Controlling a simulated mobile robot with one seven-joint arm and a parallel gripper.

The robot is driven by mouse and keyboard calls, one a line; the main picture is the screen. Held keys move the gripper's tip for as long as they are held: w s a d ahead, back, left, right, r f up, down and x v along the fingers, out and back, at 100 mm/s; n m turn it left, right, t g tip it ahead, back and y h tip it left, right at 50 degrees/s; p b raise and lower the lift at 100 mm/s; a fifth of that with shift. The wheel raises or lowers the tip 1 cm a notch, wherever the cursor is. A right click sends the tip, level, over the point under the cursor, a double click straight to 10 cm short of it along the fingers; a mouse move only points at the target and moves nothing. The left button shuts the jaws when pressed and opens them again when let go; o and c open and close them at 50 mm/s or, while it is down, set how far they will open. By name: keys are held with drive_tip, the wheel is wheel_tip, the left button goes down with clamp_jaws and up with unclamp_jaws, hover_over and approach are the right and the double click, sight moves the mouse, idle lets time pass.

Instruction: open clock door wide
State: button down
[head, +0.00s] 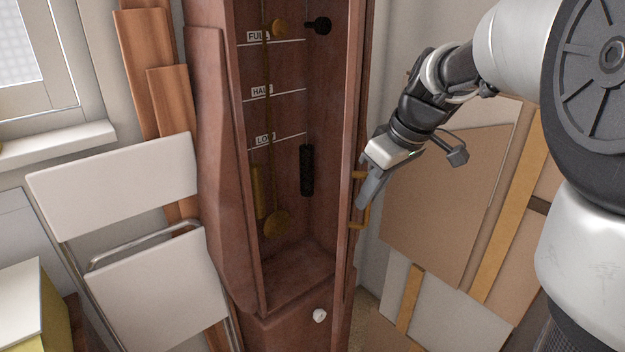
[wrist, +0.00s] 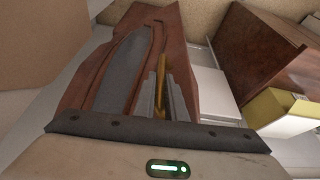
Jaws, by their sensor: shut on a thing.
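The tall red-brown clock case (head: 222,130) stands in the middle of the head view, its inside showing. Its door (head: 343,270) stands open at the right side of the case, seen nearly edge-on. A brass handle (head: 365,215) is on the door's right-hand face. My gripper (head: 362,192) is shut on this handle. In the wrist view the handle (wrist: 160,88) runs between the fingers, and the door (wrist: 185,50) shows a long grey panel. Inside the case hang a brass pendulum (head: 276,220) and a dark weight (head: 306,170). The fingers partly hide the handle.
A white folding chair (head: 120,185) and wooden planks (head: 140,50) stand left of the clock. Brown boards (head: 450,200) and pale panels lean on the wall to the right, behind my arm. A white knob (head: 319,315) sits low on the case front.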

drive_tip(key=w+d+n+g+y+p, duration=0.1)
drive_tip(key=d+n+p, duration=0.3)
drive_tip(key=d, duration=1.4)
drive_tip(key=shift+w+n+g, duration=0.4)
drive_tip(key=shift+n, duration=0.8)
drive_tip(key=shift+r, duration=0.1)
drive_tip(key=c, duration=1.8)
unclamp_jaws()
drive_tip(key=p+v, duration=0.1)
drive_tip(key=v, duration=1)
drive_tip(key=p+v, duration=0.1)
drive_tip(key=v, duration=0.5)
drive_tip(key=shift+d+p, duration=0.3)
drive_tip(key=shift+d, duration=0.05)
drive_tip(key=shift+c, duration=0.5)
